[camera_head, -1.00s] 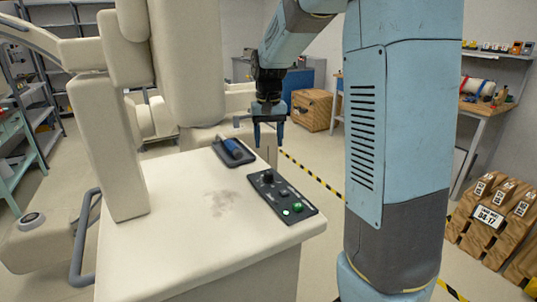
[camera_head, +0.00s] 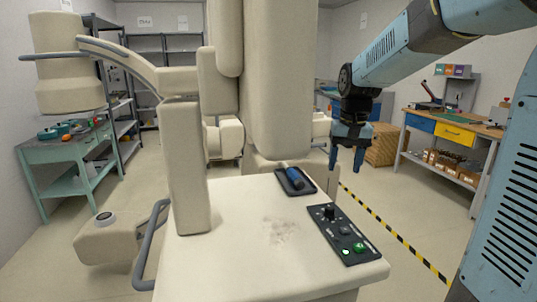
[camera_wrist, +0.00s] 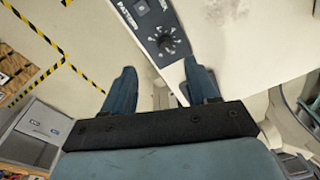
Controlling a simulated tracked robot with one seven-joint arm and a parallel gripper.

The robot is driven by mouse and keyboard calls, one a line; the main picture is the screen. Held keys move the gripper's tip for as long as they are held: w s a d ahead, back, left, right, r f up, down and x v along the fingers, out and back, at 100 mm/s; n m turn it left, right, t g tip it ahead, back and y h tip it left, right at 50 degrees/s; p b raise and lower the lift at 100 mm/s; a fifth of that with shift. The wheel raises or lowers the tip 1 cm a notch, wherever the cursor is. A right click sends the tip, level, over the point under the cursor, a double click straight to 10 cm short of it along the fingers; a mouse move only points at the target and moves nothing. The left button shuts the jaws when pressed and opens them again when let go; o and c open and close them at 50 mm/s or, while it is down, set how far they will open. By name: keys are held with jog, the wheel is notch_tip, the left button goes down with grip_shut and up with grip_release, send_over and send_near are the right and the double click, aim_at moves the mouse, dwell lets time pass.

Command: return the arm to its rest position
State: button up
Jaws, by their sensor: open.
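My gripper (camera_head: 346,158) hangs from my blue arm at the right of the covered cart, above and behind its right edge in the head view. Its fingers point down and stand apart, with nothing between them. In the wrist view my gripper (camera_wrist: 160,88) shows two blue fingers spread apart, with the cart's edge beyond them. My arm is stretched out forward, bent at a dark joint above the gripper.
The cart's pale top (camera_head: 230,255) carries a control panel (camera_head: 343,235) with a knob and green buttons, and a dark tray (camera_head: 295,181). Pale covered columns rise behind. A workbench (camera_head: 450,130) stands right. Striped tape (camera_head: 400,237) crosses open floor.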

jog(key=s+r+n+t, duration=0.1)
jog(key=s+t, duration=0.3)
jog(key=s, duration=1.7)
jog(key=shift+s+n+t, duration=0.3)
jog(key=shift+s, duration=0.05)
jog(key=shift+d, duration=0.1)
